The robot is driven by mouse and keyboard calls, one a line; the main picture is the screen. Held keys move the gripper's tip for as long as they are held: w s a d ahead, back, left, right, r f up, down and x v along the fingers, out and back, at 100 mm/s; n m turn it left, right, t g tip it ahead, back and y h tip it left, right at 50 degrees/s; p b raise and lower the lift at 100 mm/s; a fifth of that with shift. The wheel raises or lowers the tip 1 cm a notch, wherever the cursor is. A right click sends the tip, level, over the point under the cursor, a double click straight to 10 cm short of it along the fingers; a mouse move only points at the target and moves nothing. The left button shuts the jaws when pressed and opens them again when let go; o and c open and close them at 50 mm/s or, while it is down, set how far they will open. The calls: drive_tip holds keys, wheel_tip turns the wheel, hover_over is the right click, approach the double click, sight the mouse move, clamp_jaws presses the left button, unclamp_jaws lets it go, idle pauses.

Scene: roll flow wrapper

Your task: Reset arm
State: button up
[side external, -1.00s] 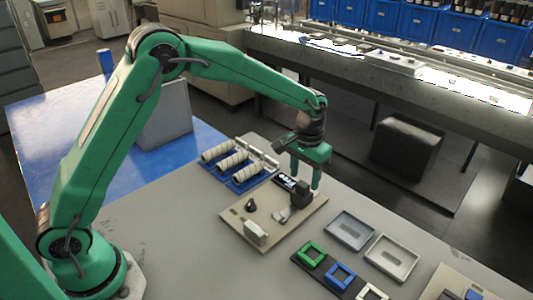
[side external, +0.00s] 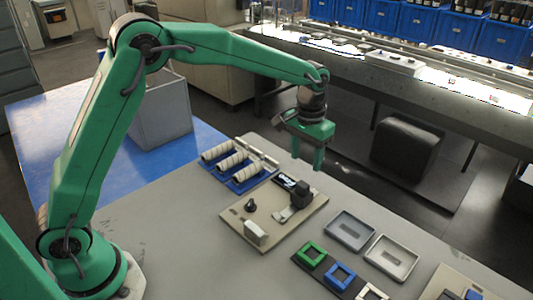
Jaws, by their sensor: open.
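My green arm reaches across from the left, and my gripper (side external: 307,161) hangs at its end, fingers pointing down. It is open and empty, above the far edge of the grey table and apart from everything on it. Below it and nearer the camera lies a beige board (side external: 250,218). The board carries a black block (side external: 301,194), a small dark knob (side external: 251,205), a whitish block (side external: 256,232) and a dark piece with a light label at its far corner.
White rolls (side external: 222,164) lie on a blue rack beside the board. Two grey trays (side external: 352,231) (side external: 392,258) and coloured square frames (side external: 312,252) stand to the right. A black stool (side external: 407,148) and a lit conveyor (side external: 450,85) stand beyond the table.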

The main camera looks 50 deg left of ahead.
drive_tip(key=s+a+r+t, duration=0.3)
drive_tip(key=s+a+r, duration=0.4)
drive_tip(key=s+r, duration=0.45)
drive_tip(key=s+a+f+t, duration=0.1)
drive_tip(key=s+a, duration=0.3)
drive_tip(key=s, duration=1.3)
drive_tip(key=shift+a+t, duration=0.2)
drive_tip(key=shift+t, duration=0.6)
drive_tip(key=shift+s+f, duration=0.1)
